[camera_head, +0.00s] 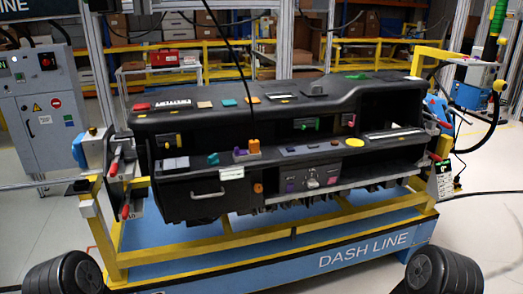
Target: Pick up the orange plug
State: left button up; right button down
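A small orange piece (254,146), which looks like the orange plug, stands upright on the middle ledge of the black dashboard module (200,122). A purple part (240,153) sits right beside it on the left; I cannot tell whether they are joined. A second, smaller orange piece (258,188) is on the front face below the ledge. Neither of my grippers shows; only dark rounded parts, apparently of my arms, show at the bottom left and bottom right corners. Nothing touches the orange pieces.
The module rests on a yellow frame over a blue cart (290,262). Blue (213,159) and green (305,124) parts sit nearby. A grey cabinet (42,110) stands at left.

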aim_at(254, 145)
jog(key=i+l, duration=0.75)
jog(key=i, duration=0.25)
jog(key=i+l+u, duration=0.1)
jog(key=u, duration=1.65)
